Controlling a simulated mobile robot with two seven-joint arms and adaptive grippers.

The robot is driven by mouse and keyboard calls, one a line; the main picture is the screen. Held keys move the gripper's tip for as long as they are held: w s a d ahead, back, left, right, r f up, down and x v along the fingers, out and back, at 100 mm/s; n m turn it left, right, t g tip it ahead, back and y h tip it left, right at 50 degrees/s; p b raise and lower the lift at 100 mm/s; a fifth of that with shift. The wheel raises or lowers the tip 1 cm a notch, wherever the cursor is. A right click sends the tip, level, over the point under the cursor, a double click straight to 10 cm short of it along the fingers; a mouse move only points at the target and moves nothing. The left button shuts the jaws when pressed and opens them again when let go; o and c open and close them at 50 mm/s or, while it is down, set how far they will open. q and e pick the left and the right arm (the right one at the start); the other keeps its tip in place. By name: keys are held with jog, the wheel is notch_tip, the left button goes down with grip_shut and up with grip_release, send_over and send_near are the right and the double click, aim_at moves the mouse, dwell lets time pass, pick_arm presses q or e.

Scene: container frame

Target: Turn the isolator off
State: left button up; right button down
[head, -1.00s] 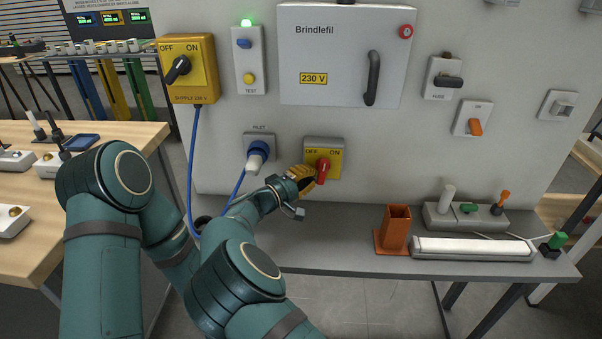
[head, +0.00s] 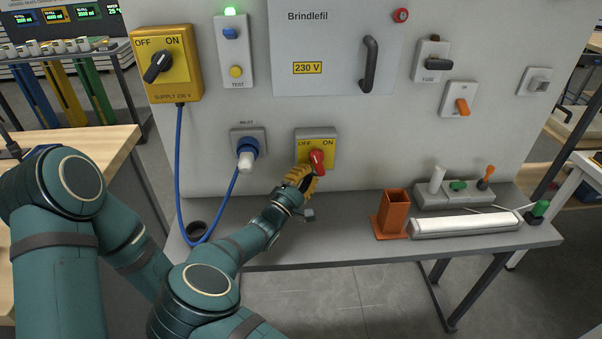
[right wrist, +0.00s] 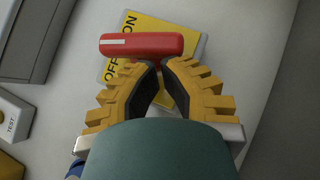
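The isolator (head: 329,141) is a yellow OFF/ON plate on the grey panel with a red handle (head: 318,161). In the head view the handle's top leans left. In the right wrist view the red handle (right wrist: 150,45) lies across the picture with its white mark at the left end; the yellow plate (right wrist: 152,21) is behind. My right gripper (head: 305,176) is at the handle's lower left. In the wrist view its yellow fingertips (right wrist: 161,64) are close together with a narrow gap, right at the handle's edge. Whether they grip any part of it is unclear. My left gripper is not in view.
A yellow supply switch (head: 191,80) with a black handle hangs at upper left. A blue inlet plug (head: 246,156) with a cable is left of the isolator. An orange holder (head: 394,208) and a white tube (head: 464,222) rest on the grey shelf (head: 345,238).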

jog(key=shift+d+f+n+t, duration=0.15)
jog(key=shift+d+n+t, duration=0.15)
jog(key=shift+n+t, duration=0.2)
jog(key=shift+d+f, duration=0.1)
dwell(1.4)
